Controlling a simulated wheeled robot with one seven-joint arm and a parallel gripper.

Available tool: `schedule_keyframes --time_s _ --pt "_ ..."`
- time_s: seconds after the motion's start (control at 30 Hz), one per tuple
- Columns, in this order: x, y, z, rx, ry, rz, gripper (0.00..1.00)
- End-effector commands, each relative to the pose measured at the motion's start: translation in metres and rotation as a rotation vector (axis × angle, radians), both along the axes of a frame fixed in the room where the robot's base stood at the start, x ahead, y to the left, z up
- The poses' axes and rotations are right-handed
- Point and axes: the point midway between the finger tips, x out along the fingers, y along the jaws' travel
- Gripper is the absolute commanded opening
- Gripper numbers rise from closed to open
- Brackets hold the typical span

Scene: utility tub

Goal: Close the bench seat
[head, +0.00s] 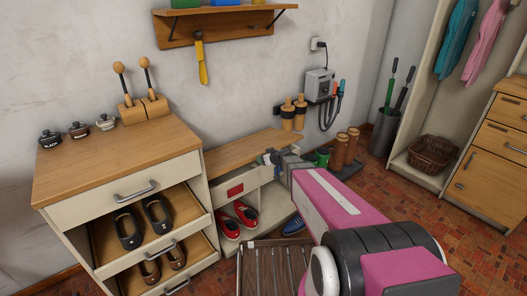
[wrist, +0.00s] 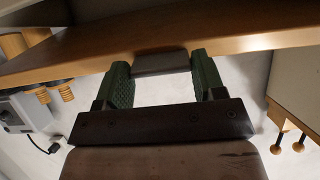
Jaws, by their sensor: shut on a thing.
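The bench (head: 267,196) stands right of the drawer cabinet, with a wooden seat (head: 238,149) on top. In the head view the seat looks near level; I cannot tell whether it is fully down. My gripper (head: 270,160) is at the seat's right front part, partly hidden by my pink arm. In the wrist view the green fingers (wrist: 162,80) are shut on a dark tab (wrist: 160,62) at the edge of the wooden seat (wrist: 235,42).
Red shoes (head: 238,217) and a blue shoe (head: 294,225) sit in the bench's lower shelf. The drawer cabinet (head: 118,160) on the left has two drawers pulled out with dark shoes. A wall shelf (head: 225,25) hangs above. Brown boots (head: 345,148) stand to the right.

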Motion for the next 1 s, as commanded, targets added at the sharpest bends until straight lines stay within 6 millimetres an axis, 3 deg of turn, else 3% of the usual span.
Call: schedule_keyframes --time_s 1.0 --pt "-0.009 -0.006 -0.081 0.076 -0.113 0.000 0.21"
